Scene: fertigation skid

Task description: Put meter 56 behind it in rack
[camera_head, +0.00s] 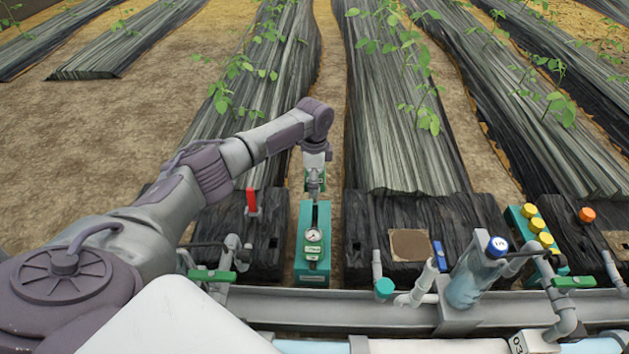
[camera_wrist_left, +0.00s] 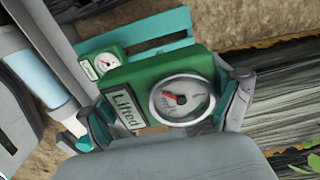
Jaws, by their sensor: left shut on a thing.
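My left gripper (camera_head: 315,184) is above the far end of a narrow teal rack (camera_head: 312,278). In the left wrist view the gripper (camera_wrist_left: 165,110) is shut on a green meter (camera_wrist_left: 130,80) with a round white dial and a red needle; its label seems to read "Lifted". In the head view this meter is mostly hidden behind the gripper. A second green meter (camera_head: 313,240) with a dial sits in the rack nearer to me. The second meter (camera_wrist_left: 101,62) and the rack (camera_wrist_left: 150,35) also show beyond the held meter in the wrist view. My right gripper is out of view.
A red-handled valve (camera_head: 251,200) stands left of the rack. A grey rail (camera_head: 340,305) with pipes and green-handled valves runs in front. A blue-capped filter (camera_head: 475,275) and yellow-capped bottles (camera_head: 537,224) stand to the right. Plant rows lie behind.

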